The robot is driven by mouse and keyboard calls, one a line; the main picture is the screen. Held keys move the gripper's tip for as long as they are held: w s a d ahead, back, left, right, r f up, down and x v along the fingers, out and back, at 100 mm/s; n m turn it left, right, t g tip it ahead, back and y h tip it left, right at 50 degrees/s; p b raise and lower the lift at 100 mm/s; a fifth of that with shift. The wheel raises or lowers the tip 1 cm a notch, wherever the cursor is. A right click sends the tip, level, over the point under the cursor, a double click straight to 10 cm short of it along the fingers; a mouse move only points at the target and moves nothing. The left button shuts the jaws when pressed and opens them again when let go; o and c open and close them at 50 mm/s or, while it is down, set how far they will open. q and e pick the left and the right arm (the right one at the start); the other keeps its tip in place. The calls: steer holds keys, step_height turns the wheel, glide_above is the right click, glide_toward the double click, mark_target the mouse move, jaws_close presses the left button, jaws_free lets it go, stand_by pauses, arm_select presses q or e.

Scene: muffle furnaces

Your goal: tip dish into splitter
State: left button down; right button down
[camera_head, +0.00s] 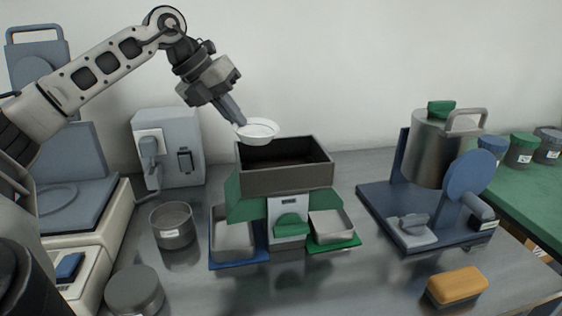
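A small white dish (258,132) is held above the back left edge of the splitter. My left gripper (238,119) is shut on the dish's left rim, and the dish looks close to level. The splitter (286,180) has a dark open hopper on top, green sides and a green-handled front. A metal pan on a blue base (233,240) sits at its lower left, and a metal pan on a green base (330,226) at its lower right. The inside of the dish is hard to make out. My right gripper is not in view.
A metal drum machine on a blue base (430,160) stands at the right. A round metal tin (172,225) and a grey lidded tin (135,291) stand left of the splitter. The front middle of the bench is clear.

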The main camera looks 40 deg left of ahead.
arm_select(q)
steer(key=shift+a+f+t+h+b, duration=0.15)
steer(key=shift+f+t+h+b, duration=0.15)
steer(key=shift+f+h+b, duration=0.15)
steer(key=shift+r, duration=0.2)
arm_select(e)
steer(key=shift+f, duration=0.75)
arm_select(q)
steer(key=shift+r, duration=0.1)
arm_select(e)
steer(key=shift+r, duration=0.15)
